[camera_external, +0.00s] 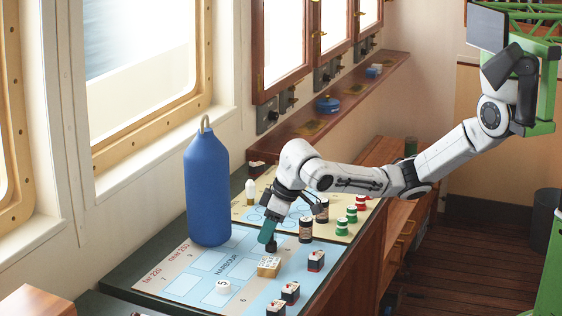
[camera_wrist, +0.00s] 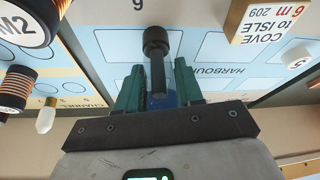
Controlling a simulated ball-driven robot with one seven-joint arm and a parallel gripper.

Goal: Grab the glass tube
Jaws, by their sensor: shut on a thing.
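My gripper (camera_wrist: 157,90) has green fingers and is shut on a slim dark tube (camera_wrist: 157,75) with a wide round black end (camera_wrist: 156,41). Whether the tube is glass I cannot tell; part of it is hidden between the fingers. In the external view my gripper (camera_external: 267,235) points down over the printed chart board (camera_external: 200,262), with the black end (camera_external: 271,247) below the fingertips, close to the board. Whether it touches the board I cannot tell.
A wooden label block (camera_external: 269,266) lies just in front of the held tube. A tall blue bottle (camera_external: 207,190) stands left. A small white-bulbed piece (camera_external: 250,192), dark spools (camera_external: 306,229) and red and green pieces stand behind. Small dark blocks (camera_external: 290,292) line the board's right edge.

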